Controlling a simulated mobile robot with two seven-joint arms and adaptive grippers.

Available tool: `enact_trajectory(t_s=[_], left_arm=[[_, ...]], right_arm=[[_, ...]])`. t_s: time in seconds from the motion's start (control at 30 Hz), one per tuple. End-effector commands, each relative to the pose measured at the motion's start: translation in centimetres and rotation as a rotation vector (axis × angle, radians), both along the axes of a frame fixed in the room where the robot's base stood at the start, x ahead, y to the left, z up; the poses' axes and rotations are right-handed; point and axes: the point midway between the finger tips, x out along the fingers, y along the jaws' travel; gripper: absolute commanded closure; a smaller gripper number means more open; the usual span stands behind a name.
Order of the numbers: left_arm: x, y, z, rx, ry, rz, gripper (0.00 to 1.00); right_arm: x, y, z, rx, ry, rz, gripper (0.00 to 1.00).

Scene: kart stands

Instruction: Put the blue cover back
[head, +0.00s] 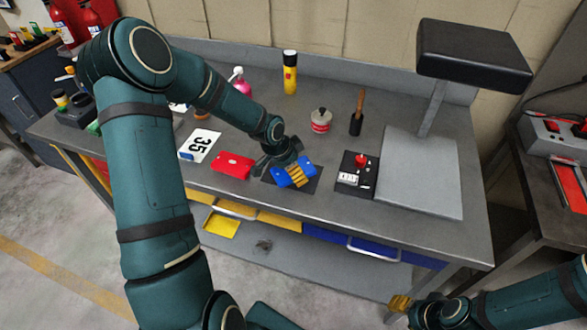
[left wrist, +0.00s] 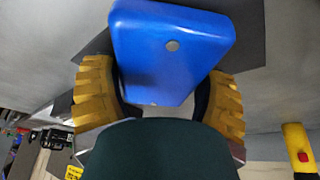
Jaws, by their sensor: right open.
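The blue cover (head: 294,173) is a flat blue block at the front middle of the bench, over a dark square mat (head: 312,184). My left gripper (head: 295,174) comes down on it, with a yellow-padded finger across its near side. In the left wrist view the blue cover (left wrist: 172,50) lies between the two yellow-padded fingers, which close against its sides. How far the cover is above the mat is hard to tell. My right gripper (head: 402,305) is open and empty at the lower right, off the bench.
A red flat block (head: 233,165) and a number card (head: 200,146) lie left of the cover. A black switch box (head: 356,175) stands right of it, then a grey stand with a black pad (head: 472,53).

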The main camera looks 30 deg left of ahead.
Motion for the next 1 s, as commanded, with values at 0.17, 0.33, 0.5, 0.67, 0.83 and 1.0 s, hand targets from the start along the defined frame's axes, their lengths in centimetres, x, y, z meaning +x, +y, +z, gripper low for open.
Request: enact_trajectory(t_s=[0.17, 0.33, 0.5, 0.67, 0.83, 1.0], left_arm=[[0.0, 0.0, 0.0, 0.0, 0.0, 0.0, 0.0], [0.0, 0.0, 0.1, 0.0, 0.0, 0.0, 0.0], [-0.3, 0.3, 1.4, 0.001, -0.003, 0.002, 0.0], [-1.2, 0.9, 4.3, 0.001, -0.002, 0.005, 0.0], [-2.4, 1.6, 7.7, 0.001, -0.002, 0.005, 0.0], [-3.2, 2.1, 10.1, 0.002, -0.001, 0.003, 0.0]], right_arm=[[0.0, 0.0, 0.0, 0.0, 0.0, 0.0, 0.53], [0.0, 0.0, 0.1, 0.0, 0.0, 0.0, 0.53], [0.1, 0.0, 0.5, 0.0, -0.003, -0.002, 0.53], [0.4, -0.1, 1.3, -0.002, -0.008, -0.006, 0.53], [0.7, -0.1, 2.2, -0.004, -0.015, -0.011, 0.53], [0.9, -0.2, 2.8, -0.005, -0.02, -0.016, 0.53]])
